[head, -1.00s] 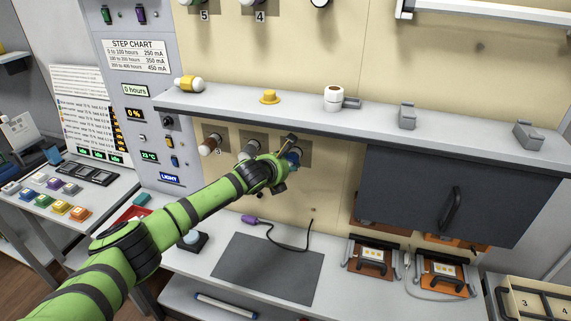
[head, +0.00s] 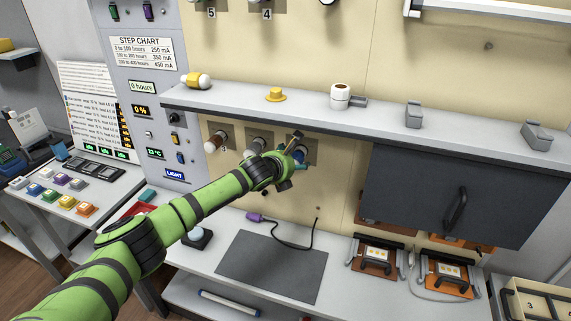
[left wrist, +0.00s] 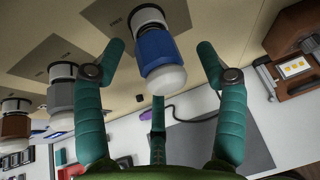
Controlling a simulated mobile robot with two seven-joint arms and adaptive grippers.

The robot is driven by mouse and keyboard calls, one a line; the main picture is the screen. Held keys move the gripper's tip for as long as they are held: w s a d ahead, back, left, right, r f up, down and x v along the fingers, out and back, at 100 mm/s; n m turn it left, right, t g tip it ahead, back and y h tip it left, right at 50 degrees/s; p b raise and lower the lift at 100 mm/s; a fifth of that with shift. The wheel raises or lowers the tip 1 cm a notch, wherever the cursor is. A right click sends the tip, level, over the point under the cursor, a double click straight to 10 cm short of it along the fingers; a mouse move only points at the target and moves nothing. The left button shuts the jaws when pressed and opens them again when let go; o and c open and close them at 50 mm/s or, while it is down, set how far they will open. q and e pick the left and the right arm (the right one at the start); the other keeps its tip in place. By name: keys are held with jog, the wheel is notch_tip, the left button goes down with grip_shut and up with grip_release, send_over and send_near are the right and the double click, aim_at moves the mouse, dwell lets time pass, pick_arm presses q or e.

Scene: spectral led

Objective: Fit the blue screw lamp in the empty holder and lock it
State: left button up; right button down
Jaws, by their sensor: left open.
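The blue screw lamp (left wrist: 158,54), with a blue collar and a white rounded end, sits at a holder (left wrist: 140,18) on the beige wall panel. In the head view the blue lamp (head: 299,154) is mostly hidden behind my left gripper. My left gripper (head: 290,160) is at the panel under the shelf. In the left wrist view the teal fingers of my left gripper (left wrist: 163,62) stand apart on both sides of the lamp, with gaps visible. Whether the lamp is locked cannot be seen. My right gripper is not in view.
A grey lamp (left wrist: 60,98) and a brown lamp (left wrist: 15,120) sit in neighbouring holders. The shelf (head: 300,112) juts out above my left gripper. A dark mat (head: 271,267) and a purple-ended cable (head: 255,217) lie on the bench. A dark cabinet (head: 420,195) hangs at right.

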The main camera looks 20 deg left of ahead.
pick_arm(q)
jog(key=v, duration=1.1)
jog(key=shift+s+r, duration=0.15)
jog(key=shift+s, duration=0.1)
